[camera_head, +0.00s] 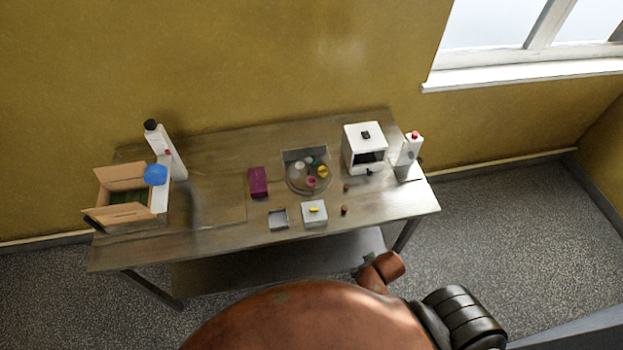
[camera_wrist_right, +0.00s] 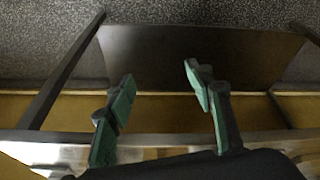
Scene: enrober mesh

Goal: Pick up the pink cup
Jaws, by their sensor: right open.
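The pink cup (camera_head: 311,181) is small and sits at the front of a round grey tray (camera_head: 294,186) on the table. A yellow cup (camera_head: 323,171), a white one (camera_head: 300,166) and a teal one (camera_head: 309,160) share the tray. My right gripper (camera_wrist_right: 158,78) is open, with green finger pads apart and nothing between them in the right wrist view. The pink cup does not show there. In the head view my right gripper cannot be made out; my arm fills the bottom. My left gripper is not in view.
The table (camera_head: 215,215) has a lower shelf (camera_wrist_right: 200,55). A purple box (camera_head: 258,182) stands left of the tray, a white machine (camera_head: 364,148) to its right. A grey box (camera_head: 278,219) and white box (camera_head: 314,216) lie in front. A carton (camera_head: 125,178) stands far left.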

